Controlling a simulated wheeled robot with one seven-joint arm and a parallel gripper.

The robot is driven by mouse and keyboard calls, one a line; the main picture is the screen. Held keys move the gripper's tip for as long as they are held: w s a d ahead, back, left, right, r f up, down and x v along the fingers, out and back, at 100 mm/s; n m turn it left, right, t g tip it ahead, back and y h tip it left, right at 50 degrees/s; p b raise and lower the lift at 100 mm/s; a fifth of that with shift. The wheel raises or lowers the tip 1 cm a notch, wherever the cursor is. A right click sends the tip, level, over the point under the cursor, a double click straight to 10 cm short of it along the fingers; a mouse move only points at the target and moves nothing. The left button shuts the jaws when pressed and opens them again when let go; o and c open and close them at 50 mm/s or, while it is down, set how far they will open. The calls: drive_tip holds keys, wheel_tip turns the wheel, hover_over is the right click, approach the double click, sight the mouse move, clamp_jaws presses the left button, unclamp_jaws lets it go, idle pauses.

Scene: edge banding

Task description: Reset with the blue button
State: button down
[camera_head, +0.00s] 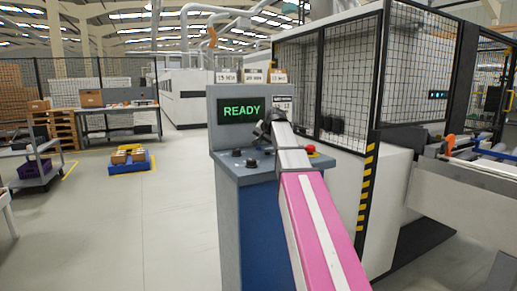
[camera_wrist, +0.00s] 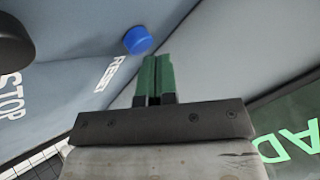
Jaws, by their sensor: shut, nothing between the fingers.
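The blue button (camera_wrist: 137,40) shows in the wrist view on the console's panel, just ahead and slightly left of my fingertips. The blue button is hidden there. The screen (camera_head: 240,109) reads "READY" in green.
A black knob (camera_wrist: 14,42) stands near a "STOP" label at the wrist view's left. A red emergency button (camera_head: 310,149) and black knobs (camera_head: 250,163) sit on the console's ledge. A mesh-fenced machine (camera_head: 345,80) stands behind at right. Open floor (camera_head: 120,220) lies left.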

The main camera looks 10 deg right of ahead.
drive_tip(key=shift+r, duration=0.4)
drive_tip(key=shift+r, duration=0.15)
drive_tip(key=shift+r, duration=2.4)
